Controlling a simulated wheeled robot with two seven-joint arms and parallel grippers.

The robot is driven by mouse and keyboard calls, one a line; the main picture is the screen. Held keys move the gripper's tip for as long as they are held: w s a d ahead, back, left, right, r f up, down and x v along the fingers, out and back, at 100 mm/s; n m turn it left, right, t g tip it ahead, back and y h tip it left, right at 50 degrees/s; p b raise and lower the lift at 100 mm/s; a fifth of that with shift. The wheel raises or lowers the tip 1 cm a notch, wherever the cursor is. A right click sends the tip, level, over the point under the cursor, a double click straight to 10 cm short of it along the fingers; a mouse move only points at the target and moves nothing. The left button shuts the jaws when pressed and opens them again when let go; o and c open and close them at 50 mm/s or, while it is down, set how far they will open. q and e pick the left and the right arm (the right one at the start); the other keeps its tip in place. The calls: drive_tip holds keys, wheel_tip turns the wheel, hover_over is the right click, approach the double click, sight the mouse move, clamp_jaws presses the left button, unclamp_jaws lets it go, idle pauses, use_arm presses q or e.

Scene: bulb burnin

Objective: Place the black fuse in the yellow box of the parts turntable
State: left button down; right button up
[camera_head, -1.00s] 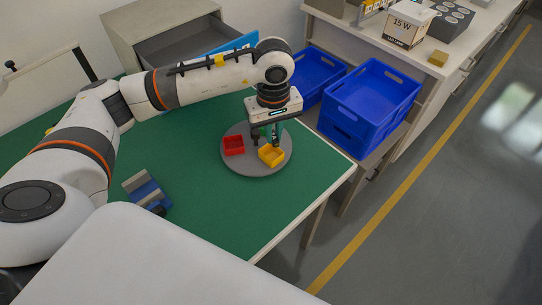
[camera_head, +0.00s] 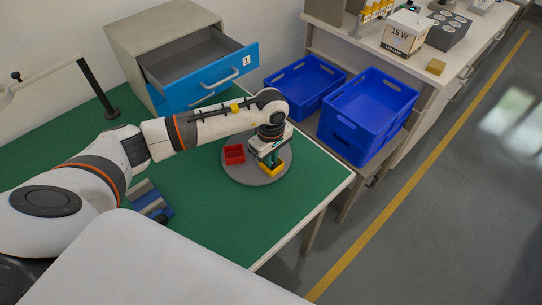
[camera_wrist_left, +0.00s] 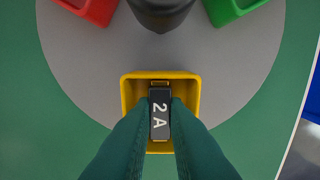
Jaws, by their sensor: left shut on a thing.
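The black fuse (camera_wrist_left: 160,115), marked "2 A", is held between the fingers of my left gripper (camera_wrist_left: 160,120) in the left wrist view. The fuse lines up with the inside of the yellow box (camera_wrist_left: 188,80), seen from above. I cannot tell whether it touches the box floor. In the head view my left gripper (camera_head: 272,160) points down over the yellow box (camera_head: 266,172). The box stands on the grey parts turntable (camera_head: 240,178). The fuse is hidden there by the gripper. My right gripper is out of view.
A red box (camera_head: 234,154) and a green box (camera_wrist_left: 228,8) share the turntable around a dark central post (camera_wrist_left: 160,12). A cabinet with an open blue-fronted drawer (camera_head: 210,82) stands behind. Blue crates (camera_head: 365,110) are to the right. A blue and grey block (camera_head: 148,198) lies left.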

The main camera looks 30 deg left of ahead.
use_arm(q)
drive_tip(key=shift+f, duration=0.15)
drive_tip(key=shift+f, duration=0.15)
drive_tip(key=c, duration=1.7)
unclamp_jaws()
drive_tip(key=shift+r, duration=0.4)
drive_tip(key=shift+r+b, duration=1.35)
drive_tip(key=shift+r, duration=4.45)
